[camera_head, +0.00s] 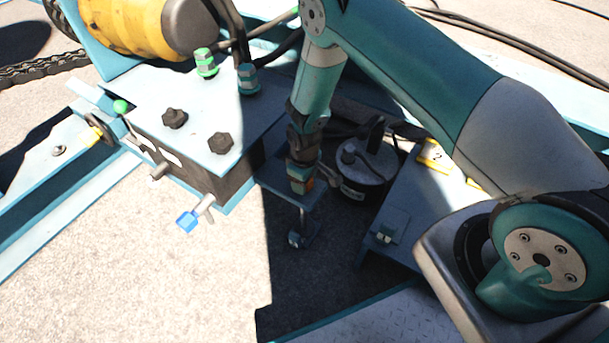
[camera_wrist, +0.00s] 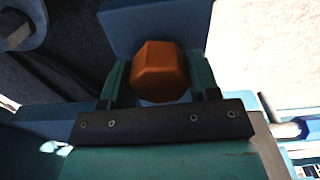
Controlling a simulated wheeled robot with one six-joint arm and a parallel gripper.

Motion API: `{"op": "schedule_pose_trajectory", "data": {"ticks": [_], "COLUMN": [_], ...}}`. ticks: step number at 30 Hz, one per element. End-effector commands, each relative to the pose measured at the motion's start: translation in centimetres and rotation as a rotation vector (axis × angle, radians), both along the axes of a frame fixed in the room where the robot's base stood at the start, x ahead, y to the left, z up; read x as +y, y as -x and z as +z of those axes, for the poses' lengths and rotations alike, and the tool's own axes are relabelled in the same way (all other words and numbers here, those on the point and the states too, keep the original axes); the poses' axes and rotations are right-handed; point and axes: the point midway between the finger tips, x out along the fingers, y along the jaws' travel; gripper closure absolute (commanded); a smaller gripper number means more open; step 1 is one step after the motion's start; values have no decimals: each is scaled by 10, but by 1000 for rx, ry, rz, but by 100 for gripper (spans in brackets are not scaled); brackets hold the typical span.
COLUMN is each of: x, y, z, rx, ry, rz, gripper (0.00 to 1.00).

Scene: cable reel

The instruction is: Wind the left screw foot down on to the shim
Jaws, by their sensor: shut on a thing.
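My gripper (camera_head: 301,180) points down over a small blue bracket plate (camera_head: 272,181) in the middle of the head view. It is shut on the orange hex head (camera_wrist: 160,72) of the screw foot, which sits between the two teal fingers in the wrist view. In the head view a thin rod runs down below the plate to a small foot (camera_head: 298,239) near the ground in shadow. I cannot make out the shim or whether the foot touches anything.
A blue-topped block with dark bolts (camera_head: 221,143) and a blue-capped lever (camera_head: 188,221) stands left of my gripper. A round grey canister (camera_head: 367,160) is close on the right. A yellow tag marked 2 (camera_head: 433,156) lies on a blue plate. Pale ground at lower left is clear.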

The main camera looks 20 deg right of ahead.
Motion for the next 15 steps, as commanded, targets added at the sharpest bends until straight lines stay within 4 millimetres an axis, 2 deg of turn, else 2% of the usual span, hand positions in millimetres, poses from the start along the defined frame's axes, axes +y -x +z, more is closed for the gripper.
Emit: {"op": "schedule_pose_trajectory", "data": {"ticks": [15], "x": [-1], "y": [0], "z": [2], "rx": [0], "ry": [2], "rz": [-490], "gripper": [68]}}
